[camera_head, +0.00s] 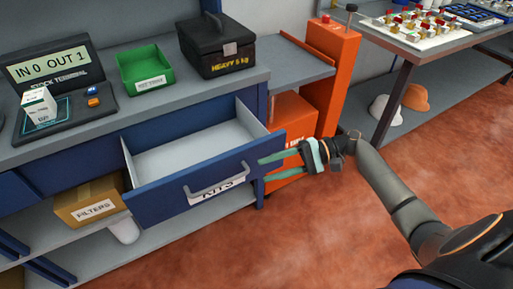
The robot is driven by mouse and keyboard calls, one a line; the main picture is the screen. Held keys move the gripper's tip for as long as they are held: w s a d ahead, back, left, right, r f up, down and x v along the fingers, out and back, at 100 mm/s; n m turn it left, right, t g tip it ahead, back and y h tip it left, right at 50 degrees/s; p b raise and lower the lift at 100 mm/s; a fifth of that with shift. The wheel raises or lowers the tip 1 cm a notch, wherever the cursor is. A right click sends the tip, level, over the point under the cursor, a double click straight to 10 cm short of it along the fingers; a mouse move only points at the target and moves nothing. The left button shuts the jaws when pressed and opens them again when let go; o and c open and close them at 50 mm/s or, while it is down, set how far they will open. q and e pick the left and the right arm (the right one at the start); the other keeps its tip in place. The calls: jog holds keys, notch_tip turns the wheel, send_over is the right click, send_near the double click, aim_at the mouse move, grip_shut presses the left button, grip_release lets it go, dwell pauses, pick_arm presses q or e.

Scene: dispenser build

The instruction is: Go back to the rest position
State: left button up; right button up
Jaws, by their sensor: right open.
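My right gripper (268,167) is open and empty, with its two green fingers apart and pointing left. It is in front of the right end of the open blue drawer (160,203), which is labelled KITS and looks empty inside. The fingertips overlap the drawer's front edge in the picture; I cannot tell whether they touch it. My right arm (385,180) reaches in from the lower right. My left gripper is out of view.
The bench (155,105) carries a stock terminal (60,85) with a white box (38,105), a green bin (147,72) and a black toolbox (217,45). An orange unit (330,70) stands right of the drawer. A FILTERS carton (90,202) sits below. The red floor (320,240) is clear.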

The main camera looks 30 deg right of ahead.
jog(key=s+a+f+n+t+h+p, duration=0.1)
jog(key=s+a+f+n+h+p, duration=0.2)
jog(key=f, duration=0.5)
jog(key=s+a+f+n+h+p, duration=0.1)
jog(key=s+a+f+h+p, duration=0.15)
jog(key=s+f+h, duration=0.45)
pick_arm(q)
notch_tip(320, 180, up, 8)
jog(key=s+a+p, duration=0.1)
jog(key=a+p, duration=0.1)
jog(key=p, duration=0.2)
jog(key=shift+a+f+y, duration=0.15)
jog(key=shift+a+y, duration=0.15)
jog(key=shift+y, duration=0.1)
pick_arm(e)
jog(key=s+a+r+n+t+h, duration=0.2)
jog(key=s+a+r+n+t, duration=0.1)
jog(key=n, duration=0.5)
jog(key=shift+s+a+r+t+h, duration=0.35)
jog(key=shift+s+r+t, duration=0.25)
jog(key=shift+s, duration=0.6)
